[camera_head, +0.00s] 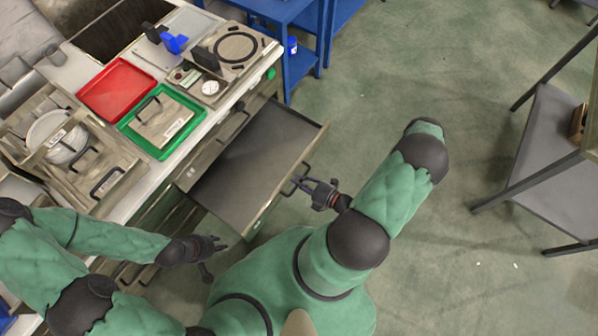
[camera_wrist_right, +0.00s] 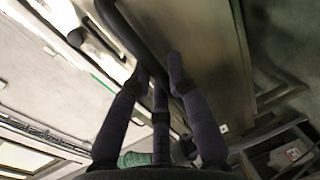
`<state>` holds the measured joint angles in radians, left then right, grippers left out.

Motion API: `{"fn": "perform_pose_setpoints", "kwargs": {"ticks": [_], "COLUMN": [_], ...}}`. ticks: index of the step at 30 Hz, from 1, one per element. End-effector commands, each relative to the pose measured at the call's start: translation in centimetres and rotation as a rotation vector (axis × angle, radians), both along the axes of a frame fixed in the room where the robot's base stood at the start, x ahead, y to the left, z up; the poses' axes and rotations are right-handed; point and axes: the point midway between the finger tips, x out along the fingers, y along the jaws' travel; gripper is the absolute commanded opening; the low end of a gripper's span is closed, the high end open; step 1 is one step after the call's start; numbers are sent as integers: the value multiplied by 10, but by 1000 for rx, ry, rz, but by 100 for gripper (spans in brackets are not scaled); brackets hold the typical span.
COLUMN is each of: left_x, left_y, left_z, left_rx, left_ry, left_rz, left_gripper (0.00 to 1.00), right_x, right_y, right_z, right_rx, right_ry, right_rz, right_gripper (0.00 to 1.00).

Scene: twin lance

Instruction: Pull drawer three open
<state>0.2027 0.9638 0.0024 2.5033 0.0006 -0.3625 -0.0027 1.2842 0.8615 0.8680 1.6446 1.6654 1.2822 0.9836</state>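An open drawer (camera_head: 258,160) with a flat grey, empty-looking inside sticks out of the workbench cabinet in the head view. No number on it is readable. Its dark bar handle (camera_head: 294,184) is on the front, and the handle also crosses the right wrist view (camera_wrist_right: 133,35).
The bench top holds a red tray (camera_head: 117,88), a green tray (camera_head: 186,141) and metal plates with handles. More drawers lie below, partly hidden by my left arm. Blue shelving (camera_head: 300,65) stands behind, a grey table (camera_head: 555,150) at right. The floor between is clear.

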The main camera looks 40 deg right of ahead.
Motion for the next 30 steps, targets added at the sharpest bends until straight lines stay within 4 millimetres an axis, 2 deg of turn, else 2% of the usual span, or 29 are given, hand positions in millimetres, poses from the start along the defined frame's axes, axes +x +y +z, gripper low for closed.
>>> {"fn": "perform_pose_setpoints", "kwargs": {"ticks": [1,3,12,17,30], "left_x": [0,0,0,0,0], "left_y": [0,0,0,0,0], "left_z": [0,0,0,0,0], "left_rx": [0,0,0,0,0], "left_ry": [0,0,0,0,0], "left_rz": [0,0,0,0,0], "left_gripper": [28,28,28,28,28], "right_x": [0,0,0,-7,-67], "right_y": [1,1,0,-3,-26], "right_z": [-1,-1,0,1,13], "right_rx": [1,1,0,0,0], "right_ry": [2,2,1,2,3], "right_rz": [2,2,0,-3,-6], "right_gripper": [29,43,43,43,43]}}
